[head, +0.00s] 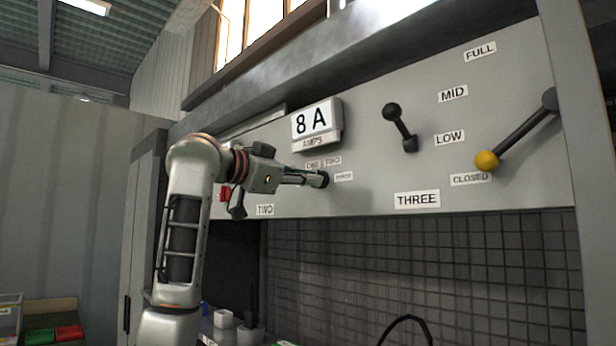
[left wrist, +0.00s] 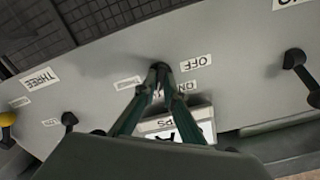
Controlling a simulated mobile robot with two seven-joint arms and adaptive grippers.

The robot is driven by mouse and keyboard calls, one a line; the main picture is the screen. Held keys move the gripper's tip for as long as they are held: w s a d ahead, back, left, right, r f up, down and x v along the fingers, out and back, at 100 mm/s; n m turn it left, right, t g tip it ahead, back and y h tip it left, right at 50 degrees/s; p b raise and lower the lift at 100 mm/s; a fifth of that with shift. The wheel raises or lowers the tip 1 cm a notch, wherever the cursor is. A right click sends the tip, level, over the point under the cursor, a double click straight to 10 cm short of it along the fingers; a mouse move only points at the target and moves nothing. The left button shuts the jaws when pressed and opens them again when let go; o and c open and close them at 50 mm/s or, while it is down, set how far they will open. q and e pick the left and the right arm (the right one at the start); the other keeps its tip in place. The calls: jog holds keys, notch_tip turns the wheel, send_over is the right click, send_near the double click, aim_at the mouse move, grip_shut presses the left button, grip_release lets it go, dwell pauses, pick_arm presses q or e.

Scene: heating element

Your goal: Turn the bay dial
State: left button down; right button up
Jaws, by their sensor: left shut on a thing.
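The bay dial (head: 322,180) is a small dark knob on the grey panel (head: 370,180), below a white sign (head: 316,121) reading "8 A" and "AMPS". Small labels ONE, TWO and THREE sit around it in the head view. My left gripper (head: 312,179) reaches it from the left with its fingers shut on the dial. In the left wrist view, the gripper's two fingers (left wrist: 160,72) meet at the dial, near upside-down labels OFF (left wrist: 196,62) and THREE. The fingers mostly hide the dial, so its pointer cannot be read.
A black-knobbed lever (head: 402,128) stands right of the sign. A yellow-knobbed lever (head: 487,160) is at CLOSED, beside labels LOW, MID and FULL. Another dark handle (head: 237,205) is near a TWO label. Below the panel is a tiled recess (head: 420,270) with small items at its left.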

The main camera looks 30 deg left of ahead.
dwell(0.3)
pick_arm(q)
jog(key=c, duration=2.1)
grip_release()
jog(key=shift+c, duration=0.2)
jog(key=v, duration=1.2)
